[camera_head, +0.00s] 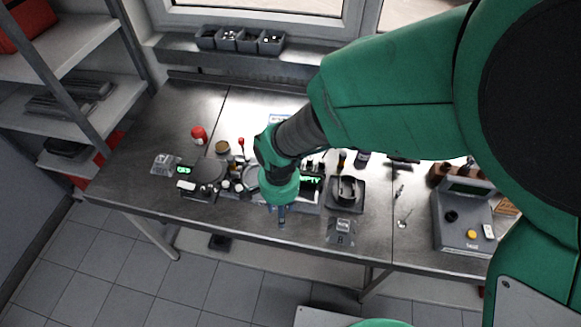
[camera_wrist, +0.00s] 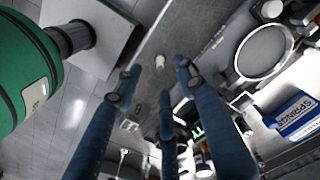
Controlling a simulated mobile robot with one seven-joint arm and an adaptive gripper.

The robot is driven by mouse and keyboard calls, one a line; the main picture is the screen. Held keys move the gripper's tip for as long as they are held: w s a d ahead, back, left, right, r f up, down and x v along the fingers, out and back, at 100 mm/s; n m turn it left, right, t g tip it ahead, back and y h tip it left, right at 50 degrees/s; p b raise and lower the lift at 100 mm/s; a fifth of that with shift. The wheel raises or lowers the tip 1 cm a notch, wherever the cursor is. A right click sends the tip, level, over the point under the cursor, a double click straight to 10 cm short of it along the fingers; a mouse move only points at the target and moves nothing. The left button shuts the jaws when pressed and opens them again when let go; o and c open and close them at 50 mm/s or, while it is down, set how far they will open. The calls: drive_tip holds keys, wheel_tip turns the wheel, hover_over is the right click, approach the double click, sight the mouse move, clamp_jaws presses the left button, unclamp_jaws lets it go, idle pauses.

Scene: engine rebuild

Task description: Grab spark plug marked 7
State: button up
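My gripper (camera_head: 282,217) is over the front part of the metal workbench (camera_head: 150,200), with its blue fingers pointing down. In the wrist view its blue fingers (camera_wrist: 158,66) are spread apart, with no object visibly held between them. I cannot make out a spark plug marked 7 in either view. Small pale and dark parts (camera_head: 238,186) stand on the bench just left of my gripper, too small to identify. My arm and gripper hide part of the bench behind them.
A dark tray (camera_head: 346,193) is right of my gripper. A grey device (camera_head: 465,222) stands farther right. A blue box marked SPRINGS (camera_wrist: 295,115) shows in the wrist view. Bins (camera_head: 240,40) are at the back.

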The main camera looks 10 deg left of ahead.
drive_tip(key=shift+f, duration=1.2)
drive_tip(key=shift+f, duration=0.1)
drive_tip(key=shift+f+b, duration=0.55)
drive_tip(key=shift+f, duration=1.95)
clamp_jaws()
